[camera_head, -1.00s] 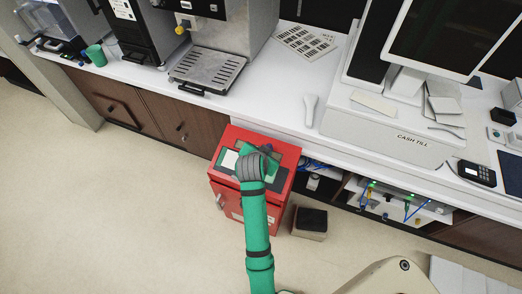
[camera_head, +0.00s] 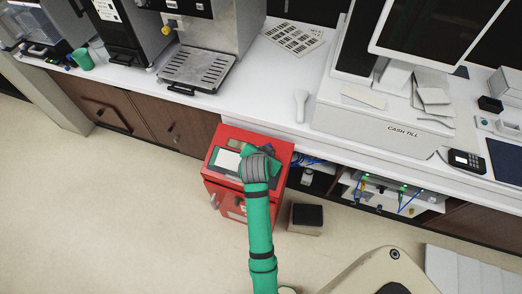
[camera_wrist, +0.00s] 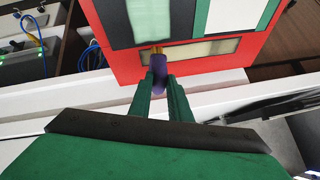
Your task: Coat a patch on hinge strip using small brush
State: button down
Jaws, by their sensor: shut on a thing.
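My gripper (camera_wrist: 160,75) is shut on a small brush (camera_wrist: 159,68) with a purple handle and an orange-yellow tip. In the wrist view the tip overlaps the left part of a pale, streaky strip (camera_wrist: 205,48) in a dark frame, which I take to be the hinge strip. I cannot tell whether the tip touches it. The strip is on a red cabinet (camera_wrist: 268,62).
Pale panels (camera_wrist: 150,20) lie beside the strip on the cabinet. A white counter (camera_head: 268,108) with a till (camera_head: 365,122) and a drip tray (camera_head: 195,68) runs behind the cabinet. A dark-topped box (camera_head: 306,216) stands on the floor at right. Floor to the left is clear.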

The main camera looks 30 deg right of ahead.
dwell(0.4)
jog(key=shift+s+d, duration=0.85)
jog(key=shift+s, duration=0.25)
jog(key=shift+w+a, duration=0.1)
jog(key=shift+w, duration=0.05)
jog(key=shift+w+a, duration=0.75)
jog(key=shift+w, duration=0.2)
jog(key=shift+w+a, duration=0.1)
jog(key=shift+w+a, duration=0.7)
jog(key=shift+w, duration=0.2)
jog(key=shift+w+a, duration=0.1)
jog(key=shift+w, duration=0.05)
jog(key=shift+w+a, duration=0.7)
jog(key=shift+w, duration=0.2)
